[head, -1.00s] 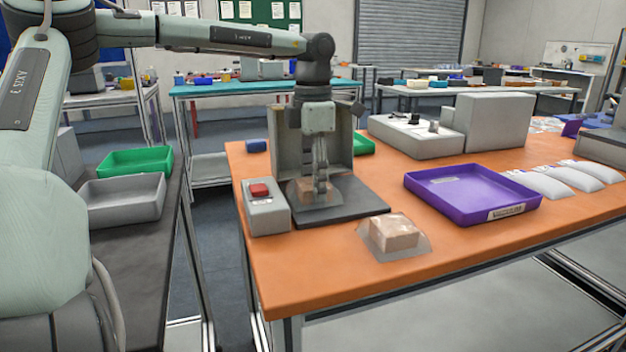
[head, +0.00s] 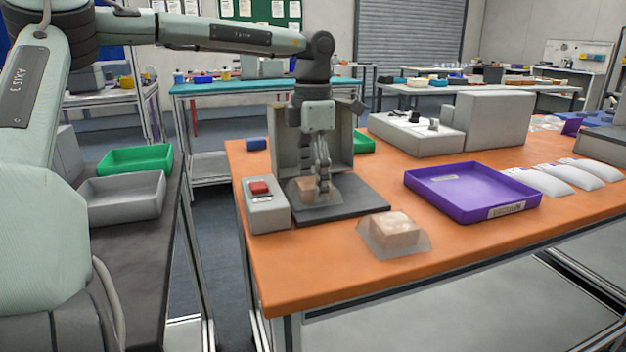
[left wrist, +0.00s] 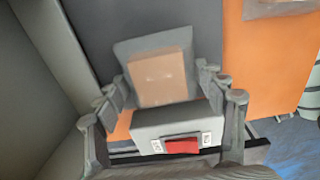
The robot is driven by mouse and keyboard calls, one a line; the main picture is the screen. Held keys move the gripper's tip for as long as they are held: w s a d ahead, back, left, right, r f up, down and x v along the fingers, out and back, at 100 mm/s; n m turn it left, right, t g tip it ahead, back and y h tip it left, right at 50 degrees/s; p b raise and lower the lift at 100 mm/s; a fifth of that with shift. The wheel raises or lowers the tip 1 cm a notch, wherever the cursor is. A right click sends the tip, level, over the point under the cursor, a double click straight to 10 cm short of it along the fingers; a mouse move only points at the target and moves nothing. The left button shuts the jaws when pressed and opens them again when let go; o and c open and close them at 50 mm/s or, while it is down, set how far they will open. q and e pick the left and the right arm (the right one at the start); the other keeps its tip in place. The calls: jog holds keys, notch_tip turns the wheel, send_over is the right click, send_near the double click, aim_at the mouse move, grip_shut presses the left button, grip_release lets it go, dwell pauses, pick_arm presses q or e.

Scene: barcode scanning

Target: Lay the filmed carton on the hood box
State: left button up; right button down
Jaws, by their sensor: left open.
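A brown carton in clear film (head: 307,190) lies on the dark base plate in front of the upright grey hood box (head: 345,135). In the left wrist view this filmed carton (left wrist: 163,80) lies flat on its film sheet. My left gripper (head: 323,190) is open, pointing down right at this carton. In the left wrist view its fingers stand on either side of the carton; I cannot tell whether they touch it. A second filmed carton (head: 394,229) lies on the orange table nearer the front edge. My right gripper is not in view.
A grey button box with a red button (head: 260,189) stands just left of the base plate (head: 350,198). A purple tray (head: 470,213), white pouches (head: 580,172) and a grey machine (head: 415,137) are to the right.

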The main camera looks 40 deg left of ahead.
aim_at(313, 182)
pick_arm(q)
jog(key=shift+r, duration=0.5)
notch_tip(313, 182, up, 11)
jog(key=shift+r, duration=0.15)
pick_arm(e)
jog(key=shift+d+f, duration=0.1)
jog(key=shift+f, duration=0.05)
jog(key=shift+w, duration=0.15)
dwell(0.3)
